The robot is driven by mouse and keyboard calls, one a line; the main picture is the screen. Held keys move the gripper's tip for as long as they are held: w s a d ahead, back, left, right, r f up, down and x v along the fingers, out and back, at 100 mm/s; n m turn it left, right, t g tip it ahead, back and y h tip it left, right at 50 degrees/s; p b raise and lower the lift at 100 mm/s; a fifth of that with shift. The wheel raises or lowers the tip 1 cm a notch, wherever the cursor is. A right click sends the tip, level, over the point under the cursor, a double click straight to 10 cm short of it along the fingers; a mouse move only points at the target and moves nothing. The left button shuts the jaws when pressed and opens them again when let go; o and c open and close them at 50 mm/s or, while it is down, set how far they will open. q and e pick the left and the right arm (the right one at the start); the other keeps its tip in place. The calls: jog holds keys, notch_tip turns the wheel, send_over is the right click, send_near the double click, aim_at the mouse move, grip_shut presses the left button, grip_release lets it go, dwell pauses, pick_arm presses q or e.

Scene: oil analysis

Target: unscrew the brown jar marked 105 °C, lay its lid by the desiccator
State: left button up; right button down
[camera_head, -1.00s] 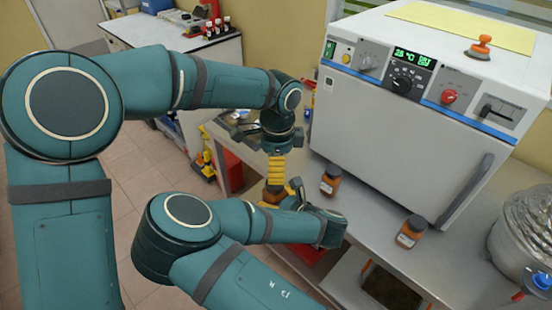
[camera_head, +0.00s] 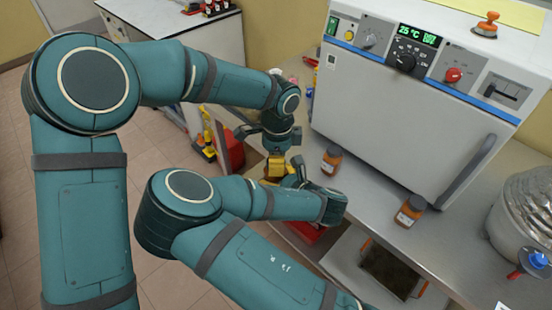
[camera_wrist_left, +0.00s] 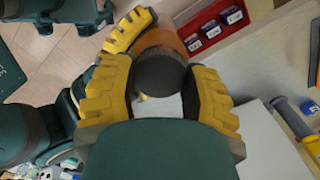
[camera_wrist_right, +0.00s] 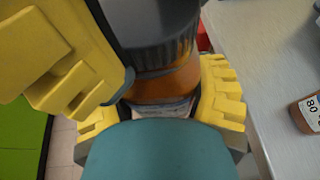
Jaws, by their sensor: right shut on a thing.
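My right gripper (camera_wrist_right: 165,108) is shut on a brown jar (camera_wrist_right: 160,85) with a black ribbed lid (camera_wrist_right: 158,50), held upright in front of the bench. The jar's label is only partly seen and I cannot read it. My left gripper (camera_head: 276,172) points down over this jar. In the left wrist view its yellow fingers stand apart on both sides of the black lid (camera_wrist_left: 158,76); the left gripper (camera_wrist_left: 160,95) looks open, and I cannot tell whether it touches the lid. The desiccator (camera_head: 520,225), a rounded vessel with a blue tap, stands at the bench's right.
Two brown jars, one nearer the grippers (camera_head: 331,160) and one farther right (camera_head: 410,210), stand on the bench before the oven (camera_head: 400,120). One jar in the right wrist view (camera_wrist_right: 310,112) reads 80. The bench between the right jar and the desiccator is clear.

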pick_arm(q)
jog(key=shift+n, duration=1.4)
jog(key=o, duration=1.2)
jog(key=shift+r, duration=0.1)
